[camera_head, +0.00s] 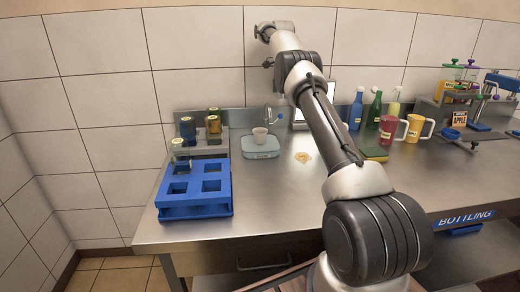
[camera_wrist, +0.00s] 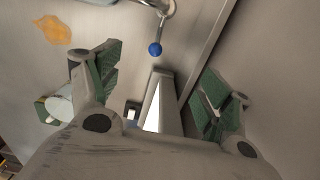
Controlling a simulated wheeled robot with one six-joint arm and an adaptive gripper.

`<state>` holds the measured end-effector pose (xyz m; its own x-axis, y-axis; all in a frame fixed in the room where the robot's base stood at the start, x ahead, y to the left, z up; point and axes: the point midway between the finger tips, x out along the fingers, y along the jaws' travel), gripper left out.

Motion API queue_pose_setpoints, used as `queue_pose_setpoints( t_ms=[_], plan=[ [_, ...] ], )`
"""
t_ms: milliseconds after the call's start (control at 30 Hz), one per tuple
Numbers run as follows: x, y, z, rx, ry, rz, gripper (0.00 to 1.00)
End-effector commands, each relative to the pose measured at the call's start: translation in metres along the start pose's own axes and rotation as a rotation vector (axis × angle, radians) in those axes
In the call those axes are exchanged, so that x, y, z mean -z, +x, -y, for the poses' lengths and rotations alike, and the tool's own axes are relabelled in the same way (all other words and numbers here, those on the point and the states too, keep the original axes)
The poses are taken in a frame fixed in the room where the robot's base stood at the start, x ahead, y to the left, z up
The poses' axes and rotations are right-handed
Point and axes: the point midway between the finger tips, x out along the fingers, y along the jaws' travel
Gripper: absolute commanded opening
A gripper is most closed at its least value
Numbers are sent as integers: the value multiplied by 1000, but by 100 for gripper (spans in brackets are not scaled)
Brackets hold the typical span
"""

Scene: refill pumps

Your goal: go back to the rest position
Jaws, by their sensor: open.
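My gripper (camera_wrist: 163,72) shows in the wrist view with its two green-padded fingers wide apart. In the head view my arm reaches up over the counter toward the back wall, and the gripper's fingers cannot be made out there. A small tap with a blue ball end (camera_wrist: 154,48) appears beyond the fingers in the wrist view, apart from them.
An orange spill (camera_head: 303,157) lies mid-counter. Bottles, a red mug (camera_head: 388,128) and a pump stand (camera_head: 457,100) are right. The front-middle counter is clear.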

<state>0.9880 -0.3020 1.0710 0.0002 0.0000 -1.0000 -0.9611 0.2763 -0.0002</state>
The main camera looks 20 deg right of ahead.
Motion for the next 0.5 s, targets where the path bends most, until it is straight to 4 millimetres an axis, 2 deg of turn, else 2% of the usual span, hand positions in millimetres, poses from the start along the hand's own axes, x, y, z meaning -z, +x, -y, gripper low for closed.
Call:
queue_pose_setpoints(
  t_ms=[367,467,500],
  plan=[
    [0,-2,-1,1,-4,0,79],
    [-4,-16,-6,10,-41,1,79],
    [-6,-26,-10,17,-71,1,79]
  ],
)
